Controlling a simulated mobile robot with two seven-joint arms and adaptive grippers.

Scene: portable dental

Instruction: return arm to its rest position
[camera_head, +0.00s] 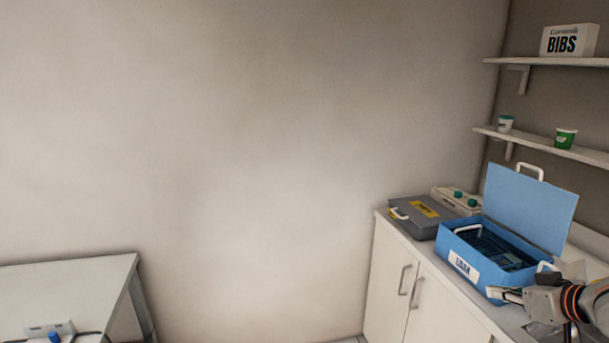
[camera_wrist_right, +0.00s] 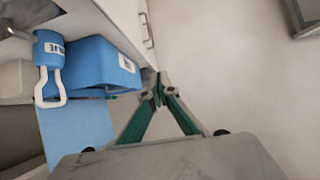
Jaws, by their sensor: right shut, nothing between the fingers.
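My right gripper (camera_head: 508,294) is at the right of the head view, at the near end of the open blue case (camera_head: 458,262) on the counter. Its fingers look closed and empty. In the right wrist view its green-sided fingers (camera_wrist_right: 159,92) come together at the tips, with the blue case (camera_wrist_right: 103,62) to their left. My left gripper is not in view.
The case's blue lid (camera_head: 525,205) stands open. Beyond it are a grey case (camera_head: 420,216) and a pale box with green knobs (camera_head: 456,200). Wall shelves (camera_head: 550,61) hold a BIBS box and cups. A table (camera_head: 75,285) stands at left, with clear floor space between.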

